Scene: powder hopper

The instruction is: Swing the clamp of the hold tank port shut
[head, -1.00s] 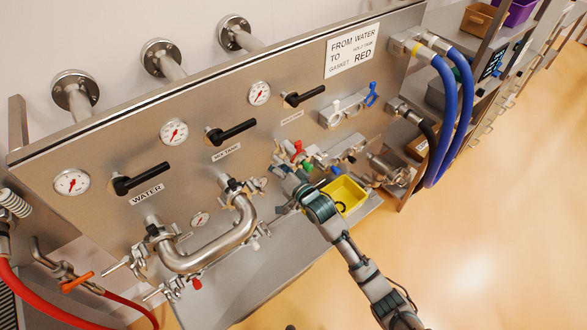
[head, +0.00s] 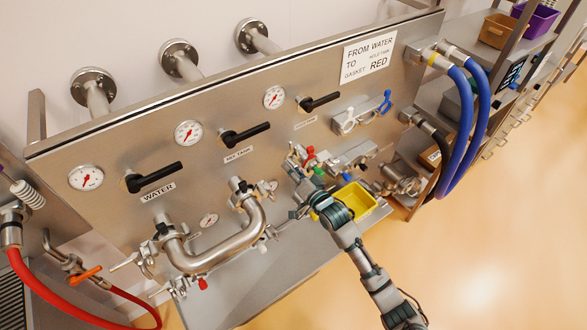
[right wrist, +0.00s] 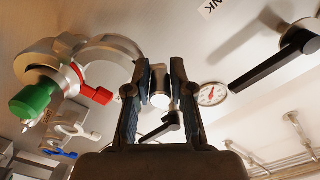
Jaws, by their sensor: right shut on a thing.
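My right gripper (head: 298,207) reaches in from the lower right to the panel, left of the yellow bin. In the right wrist view its two fingers (right wrist: 158,88) stand close around a small silver metal piece (right wrist: 159,100), which seems to be part of the clamp. The fingers hide most of that piece, and whether the clamp is closed cannot be told. The bent steel pipe (head: 212,257) sits on ports to the left, with clamps at its ends. My left gripper is not in view.
A yellow bin (head: 368,212) stands beside my right wrist. Clamps with red, green and blue parts (head: 318,170) sit just above the gripper; a ring with a green knob (right wrist: 35,101) is close left in the wrist view. Black levers (head: 245,135) project from the panel. Blue hoses (head: 466,130) hang right.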

